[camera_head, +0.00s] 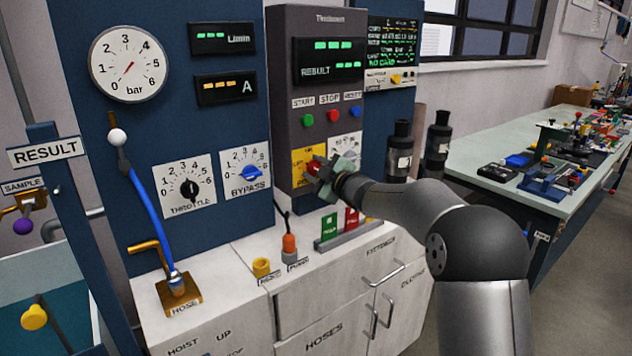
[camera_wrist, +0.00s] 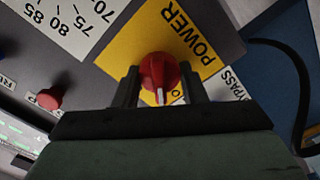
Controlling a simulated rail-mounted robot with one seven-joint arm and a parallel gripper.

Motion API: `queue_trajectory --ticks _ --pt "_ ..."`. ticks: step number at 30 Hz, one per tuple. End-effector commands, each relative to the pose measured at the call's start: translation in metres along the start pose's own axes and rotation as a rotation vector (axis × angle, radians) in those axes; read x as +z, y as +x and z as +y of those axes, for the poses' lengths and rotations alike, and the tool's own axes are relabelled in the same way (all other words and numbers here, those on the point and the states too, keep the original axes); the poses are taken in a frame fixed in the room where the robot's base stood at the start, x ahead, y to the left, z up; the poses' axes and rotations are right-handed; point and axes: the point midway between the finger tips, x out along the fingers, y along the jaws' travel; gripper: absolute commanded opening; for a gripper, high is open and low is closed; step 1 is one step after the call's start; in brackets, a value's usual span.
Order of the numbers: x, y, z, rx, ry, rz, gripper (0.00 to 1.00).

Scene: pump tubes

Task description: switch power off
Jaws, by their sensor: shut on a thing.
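The red power knob (camera_wrist: 158,78) sits on a yellow plate marked POWER (camera_wrist: 190,30) in the wrist view. Its white pointer mark faces the bottom of that picture. My gripper (camera_wrist: 158,90) has one dark finger on each side of the knob and is shut on it. In the head view my gripper (camera_head: 328,178) is at the front of the dark control panel (camera_head: 320,90). There the red knob (camera_head: 313,167) shows beside the fingers, over the yellow plate (camera_head: 301,158). Part of the plate's lower lettering is hidden.
The START, STOP and RESET buttons (camera_head: 332,115) are above my gripper. The throttle knob (camera_head: 190,190) and the blue bypass knob (camera_head: 258,172) are to the left. The white cabinet top (camera_head: 262,247) with plugs is below. A cluttered bench (camera_head: 480,155) stands at right.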

Motion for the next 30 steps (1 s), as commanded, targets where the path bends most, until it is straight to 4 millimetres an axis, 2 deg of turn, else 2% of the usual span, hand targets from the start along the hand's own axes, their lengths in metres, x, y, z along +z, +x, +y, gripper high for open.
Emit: queue_trajectory --ticks 1,15,21,30 --pt "0.0028 0.0 -0.0047 0.0 -0.046 0.001 0.15" --pt "0.0024 -0.0001 -0.005 0.0 -0.459 0.0 0.15" --pt "0.0018 0.0001 -0.0046 0.0 -0.58 0.0 0.15" --pt "0.0017 0.0 -0.0039 -0.001 -0.67 0.0 0.15"
